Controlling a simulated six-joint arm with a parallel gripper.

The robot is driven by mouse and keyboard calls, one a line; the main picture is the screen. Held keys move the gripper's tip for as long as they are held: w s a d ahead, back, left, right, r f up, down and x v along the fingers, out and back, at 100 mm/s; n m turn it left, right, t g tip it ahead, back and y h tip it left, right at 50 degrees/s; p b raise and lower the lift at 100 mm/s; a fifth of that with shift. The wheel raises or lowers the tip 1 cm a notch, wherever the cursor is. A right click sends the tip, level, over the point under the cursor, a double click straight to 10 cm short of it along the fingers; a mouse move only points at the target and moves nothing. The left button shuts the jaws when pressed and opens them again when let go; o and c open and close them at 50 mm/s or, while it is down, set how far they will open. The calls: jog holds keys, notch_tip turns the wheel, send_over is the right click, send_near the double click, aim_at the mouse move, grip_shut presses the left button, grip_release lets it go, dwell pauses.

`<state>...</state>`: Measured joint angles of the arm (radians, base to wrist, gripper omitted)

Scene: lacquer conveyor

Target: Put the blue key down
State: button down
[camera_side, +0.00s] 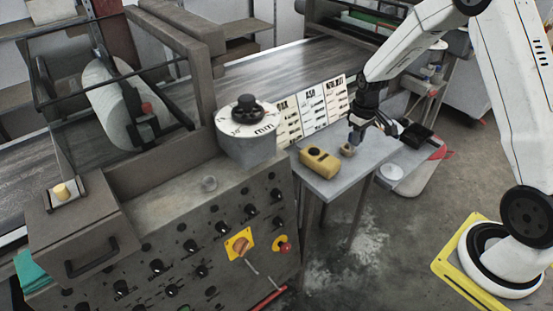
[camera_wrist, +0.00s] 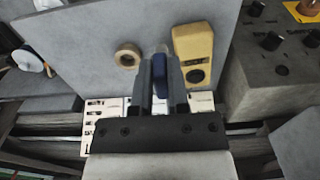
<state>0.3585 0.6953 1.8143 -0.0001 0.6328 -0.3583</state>
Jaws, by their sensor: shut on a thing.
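The blue key (camera_wrist: 159,76) is between the two fingers of my gripper (camera_wrist: 160,68) in the wrist view. Its blue part shows between the fingertips, with a pale tip just beyond it. My gripper is shut on it. In the side view my gripper (camera_side: 357,138) points down over the grey table (camera_side: 340,183); the key is too small to make out there. I cannot tell whether the key touches the table.
A tan ring-shaped roll (camera_wrist: 128,54) and a yellow device (camera_wrist: 194,52) lie on the table on either side of my gripper. Printed cards (camera_side: 312,107) stand along the table's back edge. A control cabinet (camera_side: 190,235) stands to the left in the side view.

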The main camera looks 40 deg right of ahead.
jog(key=shift+w+d+f, duration=0.2)
jog(key=shift+w+f, duration=0.4)
jog(key=shift+f, duration=0.15)
jog(key=shift+w+d+f, duration=0.15)
jog(key=shift+w+f, duration=0.45)
jog(key=shift+f, duration=0.15)
jog(key=shift+w+d+f, duration=0.2)
jog(key=shift+w+f, duration=0.4)
jog(key=shift+f, duration=0.15)
jog(key=shift+f, duration=0.15)
jog(key=shift+w+f, duration=0.15)
jog(key=shift+w, duration=0.05)
jog(key=shift+f, duration=1.55)
jog(key=shift+f, duration=0.1)
jog(key=c, duration=0.9)
grip_release()
notch_tip(320, 180, up, 12)
